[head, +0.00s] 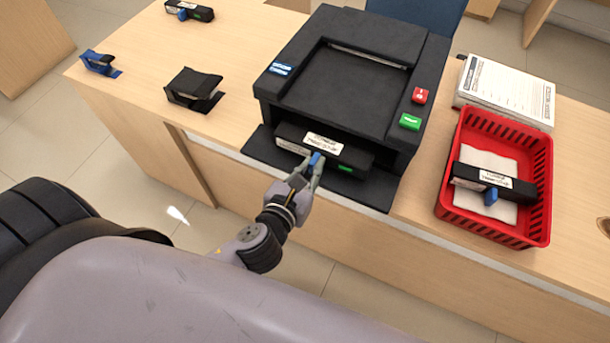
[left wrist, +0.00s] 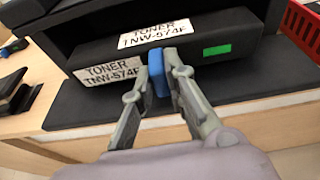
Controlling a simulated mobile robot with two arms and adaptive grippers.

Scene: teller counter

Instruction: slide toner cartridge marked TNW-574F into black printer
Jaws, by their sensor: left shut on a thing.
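The toner cartridge marked TNW-574F (left wrist: 100,52) is a black bar with white labels, a green mark and a blue tab (left wrist: 157,75). In the head view the cartridge (head: 340,152) sits at the front opening of the black printer (head: 365,65), over its lowered front flap (head: 375,190). Its front part sticks out; its rear is hidden under the printer body. My left gripper (head: 314,168) is shut on the blue tab, its fingers on either side of it in the left wrist view (left wrist: 155,78). My right gripper is not in view.
A red basket (head: 447,200) at the right holds another black cartridge (head: 500,182) on white paper. A paper stack (head: 508,92) lies behind it. Another cartridge (head: 189,11), a black holder (head: 194,90) and a blue item (head: 100,63) are on the counter at left.

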